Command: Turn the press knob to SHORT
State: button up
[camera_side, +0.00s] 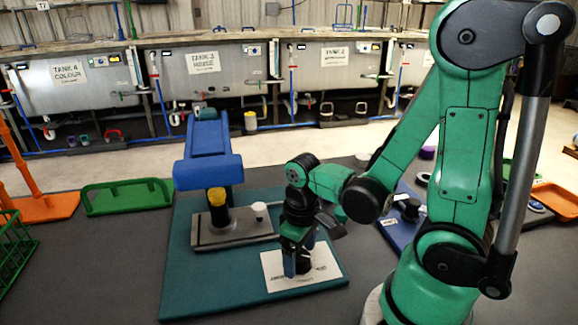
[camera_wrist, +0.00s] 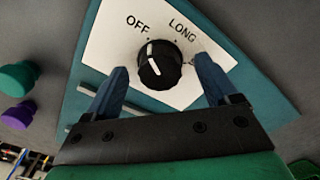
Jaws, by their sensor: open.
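The black press knob (camera_wrist: 160,65) sits on a white label plate (camera_wrist: 118,52), which also shows in the side view (camera_side: 322,273). The knob's white line points toward the mark by OFF, at the upper left in the wrist view. LONG is printed at the upper right. I cannot read SHORT; my right finger covers part of the plate's right side. My gripper (camera_wrist: 161,66) is open, with one blue finger on each side of the knob and a visible gap to each. In the side view my gripper (camera_side: 297,266) points down, low over the plate.
The blue press (camera_side: 208,160) stands on the teal base (camera_side: 190,290), with a grey bed (camera_side: 235,238), a yellow-topped part (camera_side: 216,196) and a small white cup (camera_side: 259,210) left of my gripper. A green tray (camera_side: 125,197) and an orange stand (camera_side: 48,207) are farther left.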

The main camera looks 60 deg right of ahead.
grip_shut()
jog(key=shift+m, duration=0.3)
jog(key=m, duration=1.1)
jog(key=shift+m, duration=0.3)
jog(key=m, duration=1.1)
jog(key=shift+m, duration=0.3)
